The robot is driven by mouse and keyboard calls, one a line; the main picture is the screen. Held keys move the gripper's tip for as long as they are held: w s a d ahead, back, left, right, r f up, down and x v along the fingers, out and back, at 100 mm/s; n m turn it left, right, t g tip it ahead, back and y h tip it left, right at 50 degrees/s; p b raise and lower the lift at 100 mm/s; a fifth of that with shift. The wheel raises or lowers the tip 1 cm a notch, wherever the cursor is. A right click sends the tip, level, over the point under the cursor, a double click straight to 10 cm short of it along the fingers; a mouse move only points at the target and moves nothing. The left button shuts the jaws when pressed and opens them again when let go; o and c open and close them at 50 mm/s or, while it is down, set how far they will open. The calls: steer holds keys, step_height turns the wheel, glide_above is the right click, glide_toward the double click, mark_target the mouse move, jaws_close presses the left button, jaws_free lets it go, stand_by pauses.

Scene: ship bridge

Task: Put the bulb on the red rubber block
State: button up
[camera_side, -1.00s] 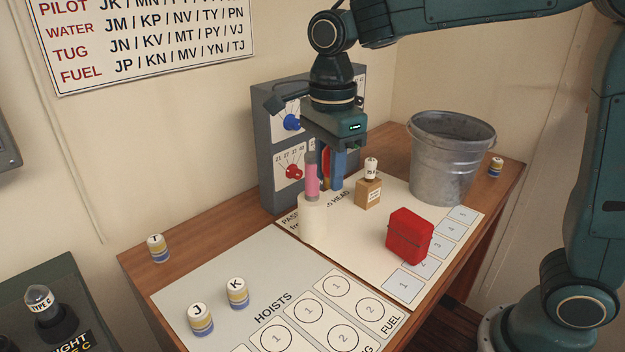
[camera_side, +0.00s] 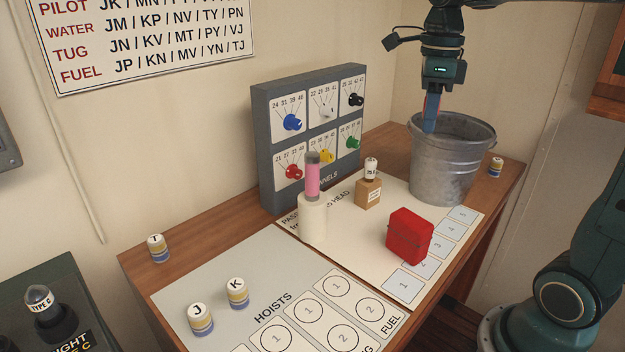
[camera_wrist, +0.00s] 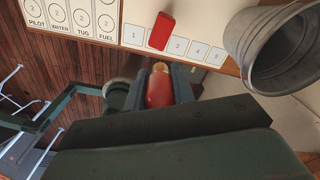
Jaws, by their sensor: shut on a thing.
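A clear glass bulb (camera_side: 38,297) sits upright in a dark holder marked TYPE C on the console at the lower left, far from my gripper. The red rubber block (camera_side: 410,236) lies on the white mat over the numbered squares; it also shows in the wrist view (camera_wrist: 160,31). My gripper (camera_side: 431,120) points down at the mouth of the metal bucket (camera_side: 446,172), its tips overlapping the opening. In the wrist view my gripper (camera_wrist: 160,78) is shut on a red cylinder (camera_wrist: 159,91) with a yellowish end. Most of that cylinder is hidden by the jaws in the side view.
A pink tube (camera_side: 312,180) stands in a white holder (camera_side: 312,219). A wooden block (camera_side: 368,193) carries a white-topped piece. A grey dial panel (camera_side: 264,150) stands at the back. Several striped, lettered pieces stand on the desk. The mat's right part has bare room.

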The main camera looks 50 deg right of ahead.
mark_target(412, 218)
steer(key=shift+s+d, duration=0.2)
step_height(412, 218, down, 20)
stand_by(1.2)
steer(key=shift+f, duration=0.15)
steer(key=o, duration=1)
steer(key=shift+c, duration=0.2)
step_height(412, 218, up, 12)
steer(key=shift+r, duration=0.2)
stand_by(0.4)
